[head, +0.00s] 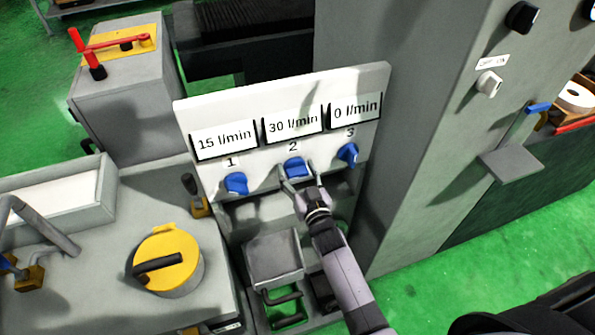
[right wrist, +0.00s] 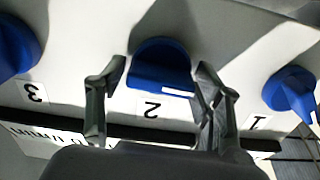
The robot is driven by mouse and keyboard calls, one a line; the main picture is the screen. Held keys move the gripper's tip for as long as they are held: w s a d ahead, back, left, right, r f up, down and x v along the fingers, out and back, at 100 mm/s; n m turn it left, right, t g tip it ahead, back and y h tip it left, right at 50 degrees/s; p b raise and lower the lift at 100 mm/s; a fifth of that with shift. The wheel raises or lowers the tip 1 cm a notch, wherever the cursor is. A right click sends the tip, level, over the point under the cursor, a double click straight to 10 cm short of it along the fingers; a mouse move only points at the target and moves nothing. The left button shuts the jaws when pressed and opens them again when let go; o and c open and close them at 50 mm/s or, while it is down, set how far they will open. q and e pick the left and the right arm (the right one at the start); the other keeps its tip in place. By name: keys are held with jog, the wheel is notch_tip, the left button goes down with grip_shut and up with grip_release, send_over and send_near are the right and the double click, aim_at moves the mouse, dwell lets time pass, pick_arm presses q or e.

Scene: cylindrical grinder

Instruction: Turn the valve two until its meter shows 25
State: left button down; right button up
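The blue knob of valve two (head: 295,167) sits on a pale panel under a meter (head: 293,124) reading 30 l/min. It also shows in the right wrist view (right wrist: 160,65), above an upside-down label 2. My right gripper (head: 299,172) is at this knob, with one finger on each side. In the right wrist view the fingers (right wrist: 162,80) are spread wide, with small gaps seeming to show between them and the knob. I cannot tell whether either finger touches it. My left gripper is not in view.
Valve one (head: 236,183) is left of valve two, under a 15 l/min meter. Valve three (head: 348,154) is right, under a 0 l/min meter. A grey cabinet (head: 400,150) rises beside the panel. A yellow round cap (head: 185,245) with a dark handle is at lower left.

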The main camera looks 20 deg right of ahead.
jog(key=c, duration=0.8)
jog(key=shift+r+m+p, duration=0.1)
jog(key=shift+m+p, duration=0.2)
jog(key=shift+m, duration=0.5)
jog(key=shift+d+m, duration=0.1)
jog(key=shift+m, duration=0.7)
jog(key=o, duration=1.1)
jog(key=shift+s, duration=0.1)
jog(key=s, duration=1.2)
jog(key=shift+d, duration=0.2)
